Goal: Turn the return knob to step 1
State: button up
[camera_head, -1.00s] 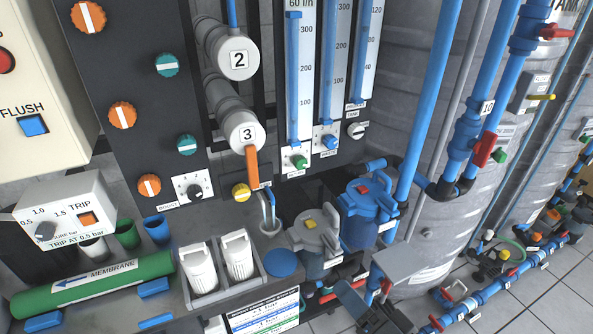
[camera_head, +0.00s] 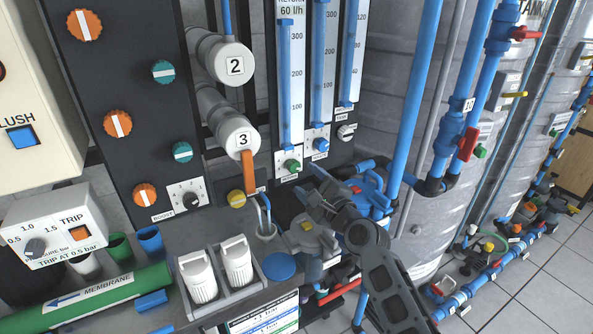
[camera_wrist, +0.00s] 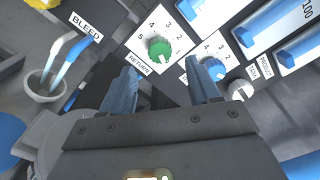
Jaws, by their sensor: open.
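The return knob (camera_wrist: 160,48) is green, on a white dial plate lettered RETURN with step numbers, on the dark panel. In the head view it is the small green knob (camera_head: 292,166) under the left flow tube. A pale mark shows at its lower edge in the wrist view; I cannot tell which step it marks. My gripper (camera_wrist: 167,78) is open and empty. Its two blue-grey fingers point towards the panel, with the knob between and beyond them, apparently untouched. In the head view my gripper (camera_head: 310,184) is just below and right of the knob.
A blue knob (camera_wrist: 212,68) on a similar plate sits behind the right fingertip. A white knob (camera_wrist: 240,90) is farther right. The orange lever (camera_head: 249,172) and bleed cup (camera_wrist: 45,85) stand to the left. A grey-lidded housing (camera_head: 312,238) stands below.

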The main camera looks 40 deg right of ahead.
aim_at(296, 168)
jog(key=x, duration=0.5)
jog(key=shift+w+d, duration=0.1)
jog(key=shift+w, duration=0.3)
jog(key=c, duration=1)
